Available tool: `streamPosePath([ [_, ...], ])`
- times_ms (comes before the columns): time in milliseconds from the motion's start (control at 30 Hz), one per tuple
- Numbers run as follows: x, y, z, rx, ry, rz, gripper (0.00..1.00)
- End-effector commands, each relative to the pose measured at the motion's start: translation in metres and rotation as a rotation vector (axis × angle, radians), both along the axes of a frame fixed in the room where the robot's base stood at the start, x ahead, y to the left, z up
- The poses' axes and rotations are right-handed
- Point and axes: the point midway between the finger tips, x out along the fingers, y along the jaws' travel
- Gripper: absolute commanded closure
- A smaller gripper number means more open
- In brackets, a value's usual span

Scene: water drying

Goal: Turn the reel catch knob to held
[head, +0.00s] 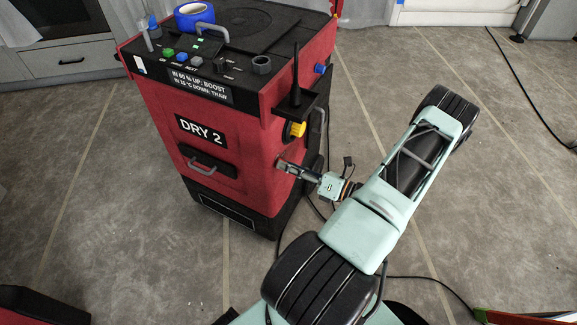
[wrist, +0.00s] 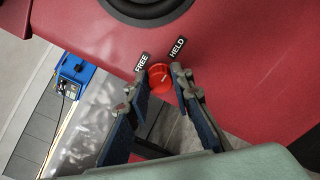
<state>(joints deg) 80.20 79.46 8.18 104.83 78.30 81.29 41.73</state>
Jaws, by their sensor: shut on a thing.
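The reel catch knob (wrist: 161,76) is a small round red knob on the red side panel of the dryer, in the wrist view. A FREE label (wrist: 141,62) sits at its upper left and a HELD label (wrist: 177,47) at its upper right. My gripper (wrist: 160,88) has one dark finger on each side of the knob and is shut on it. I cannot tell clearly which label the knob points to. In the head view my gripper (head: 282,164) reaches the lower right side of the dryer and the knob is hidden there.
The red DRY 2 machine (head: 225,150) stands on the grey floor. A yellow knob (head: 298,129) and a black antenna on a bracket (head: 296,98) stick out above my gripper. A black cable (head: 420,277) lies on the floor. A blue box (wrist: 74,75) shows in the wrist view.

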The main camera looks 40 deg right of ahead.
Motion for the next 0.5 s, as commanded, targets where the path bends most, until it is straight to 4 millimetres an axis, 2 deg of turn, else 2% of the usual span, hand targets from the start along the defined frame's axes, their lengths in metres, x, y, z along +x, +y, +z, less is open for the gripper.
streamPosePath([
  [500,-0.0010,-0.0004,-0.0011,0.029,0.015,-0.001,1.00],
])
